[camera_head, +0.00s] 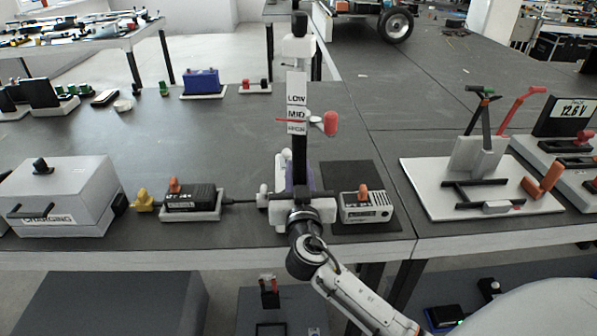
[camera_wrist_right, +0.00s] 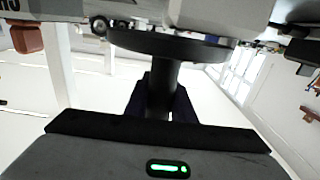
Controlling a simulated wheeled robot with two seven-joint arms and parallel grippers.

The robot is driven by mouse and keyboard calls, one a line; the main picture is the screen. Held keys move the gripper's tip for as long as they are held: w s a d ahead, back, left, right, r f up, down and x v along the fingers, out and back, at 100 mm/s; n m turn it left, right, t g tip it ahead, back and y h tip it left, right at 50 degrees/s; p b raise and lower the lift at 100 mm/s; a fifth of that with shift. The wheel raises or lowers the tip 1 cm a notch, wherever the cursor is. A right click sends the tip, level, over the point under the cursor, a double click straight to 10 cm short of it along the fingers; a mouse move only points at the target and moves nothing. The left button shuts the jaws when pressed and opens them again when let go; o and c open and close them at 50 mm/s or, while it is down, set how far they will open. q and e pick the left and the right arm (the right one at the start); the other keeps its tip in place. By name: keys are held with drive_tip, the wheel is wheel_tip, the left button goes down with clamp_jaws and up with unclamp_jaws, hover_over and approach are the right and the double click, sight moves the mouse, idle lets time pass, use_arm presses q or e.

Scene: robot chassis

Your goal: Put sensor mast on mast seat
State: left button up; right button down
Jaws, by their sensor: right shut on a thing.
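The sensor mast, as I take it, is the tall dark upright post with a white block on top (camera_head: 297,46) at the centre of the head view. It carries a white LOW/MID/HIGH label and a red knob on its right side. My right gripper (camera_head: 300,196) is at the post's lower part and is shut on it; the fingertips are hard to make out. The post looks upright. A purple-blue part shows partly behind its lower end. I cannot pick out the mast seat with certainty. The right wrist view shows a dark post under a dark disc (camera_wrist_right: 165,45). My left gripper is not in view.
A white charging case (camera_head: 85,200) and a black module (camera_head: 192,201) stand to the left. A white module with an orange knob (camera_head: 366,206) is close on the right. A white board with brackets (camera_head: 420,183) lies farther right. The dark bench top behind is mostly clear.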

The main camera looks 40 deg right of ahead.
drive_tip(key=shift+f+b, duration=0.2)
drive_tip(key=shift+b, duration=0.15)
drive_tip(key=c, duration=1.5)
unclamp_jaws()
